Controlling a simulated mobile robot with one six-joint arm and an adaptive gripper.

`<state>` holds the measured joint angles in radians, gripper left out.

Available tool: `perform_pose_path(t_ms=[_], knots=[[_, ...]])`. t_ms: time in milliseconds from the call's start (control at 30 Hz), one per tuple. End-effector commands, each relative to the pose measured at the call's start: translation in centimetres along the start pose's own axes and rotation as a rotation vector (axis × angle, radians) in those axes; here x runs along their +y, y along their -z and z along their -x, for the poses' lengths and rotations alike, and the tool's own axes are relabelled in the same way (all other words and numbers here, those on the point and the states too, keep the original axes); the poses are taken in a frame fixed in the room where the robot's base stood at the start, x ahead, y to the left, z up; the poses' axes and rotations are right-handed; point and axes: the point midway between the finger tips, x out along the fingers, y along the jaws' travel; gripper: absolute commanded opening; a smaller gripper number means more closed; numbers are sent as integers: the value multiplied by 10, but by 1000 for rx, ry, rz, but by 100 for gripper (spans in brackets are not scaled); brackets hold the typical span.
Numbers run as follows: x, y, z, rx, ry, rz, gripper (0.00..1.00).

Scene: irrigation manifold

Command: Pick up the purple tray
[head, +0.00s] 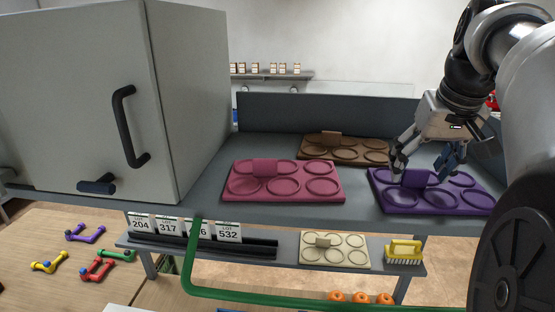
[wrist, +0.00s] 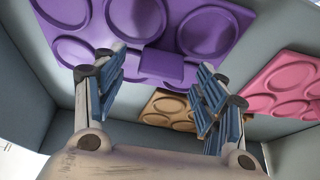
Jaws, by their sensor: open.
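The purple tray (head: 472,199) lies flat at the right of the grey shelf, with round recesses and a raised purple tab (head: 414,178) near its left part. My gripper (head: 424,172) is over the tray, its fingers pointing down on either side of the tab, open. In the wrist view the tray (wrist: 205,70) fills the upper part, and its tab (wrist: 162,67) shows between the two spread blue-padded fingers of my gripper (wrist: 164,75). Nothing is between the fingers' pads in their grip. I cannot tell whether the fingers touch the tray.
A pink tray (head: 283,191) lies left of the purple one and a brown tray (head: 345,158) behind. A grey cabinet (head: 180,100) stands at the left. A lower shelf holds a cream tray (head: 334,257) and a yellow brush (head: 404,250). A green pipe (head: 250,293) runs in front.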

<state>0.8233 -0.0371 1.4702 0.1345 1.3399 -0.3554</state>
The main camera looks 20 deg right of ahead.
Motion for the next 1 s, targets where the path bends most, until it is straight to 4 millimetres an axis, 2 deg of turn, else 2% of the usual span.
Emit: perform_pose_path(t_ms=[133,400,1000], knots=[[-1,0,-16,-1,1,1,65],[-1,0,-17,1,0,1,64],[-1,0,-17,1,0,0,24]])
